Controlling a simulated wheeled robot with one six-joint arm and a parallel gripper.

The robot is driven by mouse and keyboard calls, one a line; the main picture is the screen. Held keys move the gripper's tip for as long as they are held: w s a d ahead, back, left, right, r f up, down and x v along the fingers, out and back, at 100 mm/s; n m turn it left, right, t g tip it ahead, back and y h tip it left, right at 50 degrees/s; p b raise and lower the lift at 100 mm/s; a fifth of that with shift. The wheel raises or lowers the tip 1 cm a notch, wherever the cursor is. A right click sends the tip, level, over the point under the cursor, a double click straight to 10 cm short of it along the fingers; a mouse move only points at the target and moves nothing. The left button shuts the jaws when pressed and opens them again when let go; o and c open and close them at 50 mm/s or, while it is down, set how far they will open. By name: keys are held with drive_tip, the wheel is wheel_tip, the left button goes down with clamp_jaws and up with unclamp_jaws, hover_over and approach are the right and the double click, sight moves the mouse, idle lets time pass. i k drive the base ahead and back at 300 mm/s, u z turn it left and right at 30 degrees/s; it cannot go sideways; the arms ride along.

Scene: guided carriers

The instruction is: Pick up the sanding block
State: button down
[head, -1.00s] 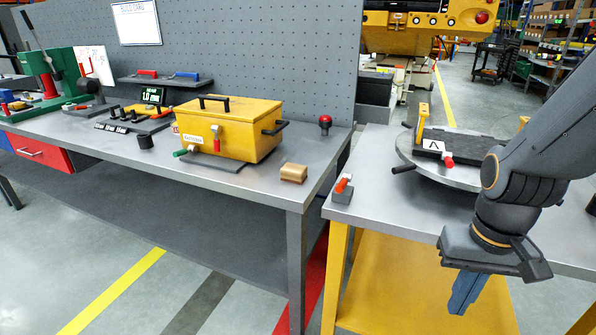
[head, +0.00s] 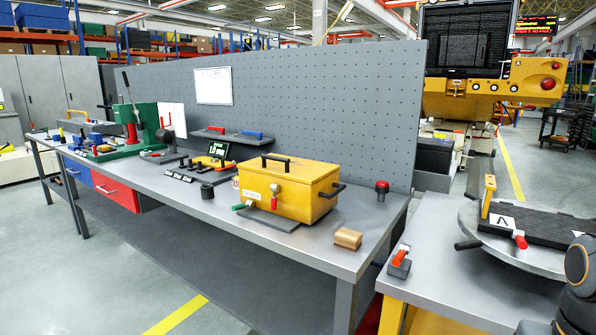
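The sanding block (head: 348,238), a small tan block with a wood-like top, lies on the grey workbench (head: 305,250) near its front right corner. It is right of the yellow box and nothing touches it. Only part of my arm shows at the lower right edge of the head view. The fingers of my gripper are below the picture, so I cannot see whether they are open or shut. My visible arm is well to the right of the block, over the other table.
A yellow box (head: 300,205) with black handles stands behind the block to the left. A red knob (head: 382,187) is behind it. The bench in front of the block is clear.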

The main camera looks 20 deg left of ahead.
sight(345, 238)
drive_tip(key=k, duration=0.5)
drive_tip(key=u, duration=1.9)
drive_tip(key=i, duration=1.55)
drive_tip(key=z, duration=1.8)
